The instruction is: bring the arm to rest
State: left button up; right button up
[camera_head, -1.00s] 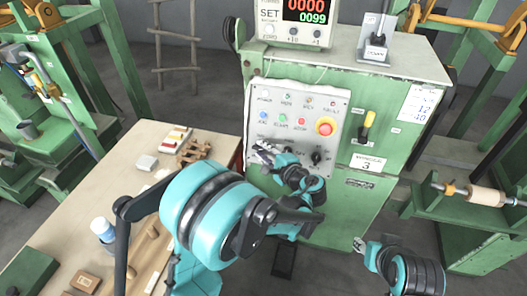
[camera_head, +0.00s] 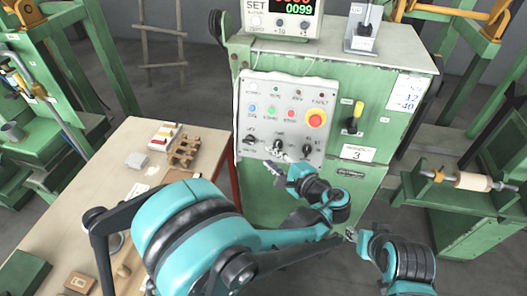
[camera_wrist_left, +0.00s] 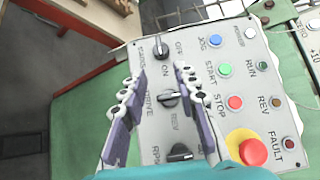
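My left gripper (camera_head: 282,174) is in front of the green machine cabinet (camera_head: 385,110), at the lower edge of the grey control panel (camera_head: 262,122). In the left wrist view its two fingers (camera_wrist_left: 158,80) stand apart with nothing between them. The panel also shows behind them (camera_wrist_left: 215,45), with a dark drive knob (camera_wrist_left: 168,99) seen through the gap. My left arm fills the lower middle of the head view.
A wooden bench (camera_head: 128,180) with small blocks, a wooden rack (camera_head: 186,150) and tools stands at the left. A red emergency button (camera_head: 316,119) sits on the panel. A green winding stand (camera_head: 465,215) is at the right. Floor shows between the cabinet and the stand.

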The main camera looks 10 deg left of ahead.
pick_arm(q)
jog(key=shift+s+d+r, duration=0.15)
jog(key=shift+s+d, duration=0.3)
jog(key=shift+s, duration=0.05)
jog(key=s+a+f+n+g+h, duration=0.25)
jog(key=s+a+n+h, duration=0.2)
jog(key=a, duration=0.55)
jog(key=s+n+h, duration=0.6)
jog(key=s+n, duration=0.1)
jog(key=s, duration=0.5)
jog(key=shift+s+a+f+n+g, duration=0.25)
jog(key=shift+a+f+n+g, duration=0.1)
jog(key=shift+f, duration=0.1)
dwell(0.3)
